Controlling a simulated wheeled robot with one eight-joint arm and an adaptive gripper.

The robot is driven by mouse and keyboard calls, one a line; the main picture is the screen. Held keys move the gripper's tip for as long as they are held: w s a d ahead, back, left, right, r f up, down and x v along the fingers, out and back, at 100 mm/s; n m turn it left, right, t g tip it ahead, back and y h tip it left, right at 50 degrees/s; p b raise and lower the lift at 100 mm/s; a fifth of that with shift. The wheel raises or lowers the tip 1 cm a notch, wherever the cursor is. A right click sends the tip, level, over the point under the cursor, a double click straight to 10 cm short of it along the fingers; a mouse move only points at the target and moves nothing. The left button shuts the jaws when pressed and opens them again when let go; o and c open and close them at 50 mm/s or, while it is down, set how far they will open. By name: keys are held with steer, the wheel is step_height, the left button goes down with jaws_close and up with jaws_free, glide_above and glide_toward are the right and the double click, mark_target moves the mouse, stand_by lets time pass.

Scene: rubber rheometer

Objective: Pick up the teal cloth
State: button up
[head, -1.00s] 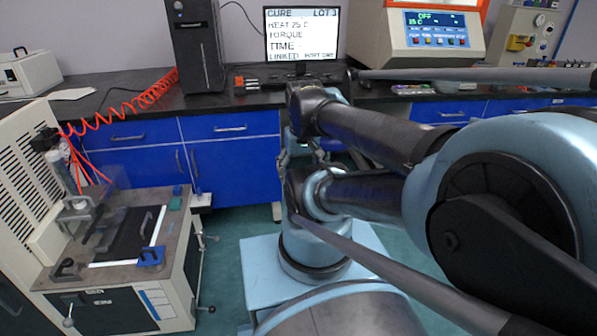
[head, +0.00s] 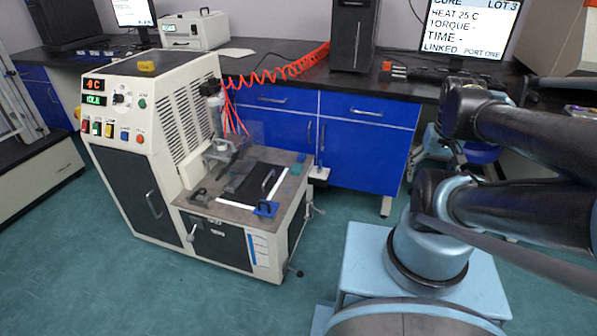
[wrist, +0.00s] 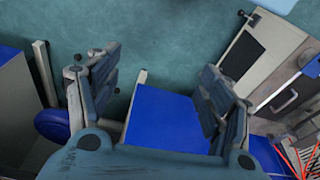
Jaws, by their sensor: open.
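A small teal-green patch (head: 297,169) lies at the back right corner of the low machine's worktop (head: 190,203) in the head view. It may be the teal cloth, but it is too small to tell. My gripper (wrist: 158,72) shows in the wrist view with its two fingers wide apart and nothing between them. It points down over the floor, with a blue cabinet surface (wrist: 165,118) beyond it. No teal cloth is clear in the wrist view. In the head view my arm is at the right, apart from the worktop.
The worktop also carries a blue piece (head: 266,209), a dark plate (head: 257,181) and black handles. A coiled orange hose (head: 290,68) runs from the machine to the black bench. Blue cabinets (head: 366,140) stand behind. Green floor (head: 315,255) is clear before the machine.

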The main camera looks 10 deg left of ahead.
steer(key=shift+o, duration=0.6)
steer(key=w+a+r+m, duration=0.5)
steer(key=w+a+r, duration=0.1)
steer(key=w, duration=0.4)
steer(key=m+g+y, duration=0.1)
steer(key=m+g, duration=0.1)
steer(key=m, duration=1.2)
glide_above(297, 167)
steer(key=d, duration=0.2)
step_height(297, 167, down, 17)
steer(key=f, duration=0.5)
steer(key=a+f, duration=0.1)
steer(key=f, duration=1)
steer(key=shift+a+f, duration=0.2)
steer(key=shift+a, duration=0.2)
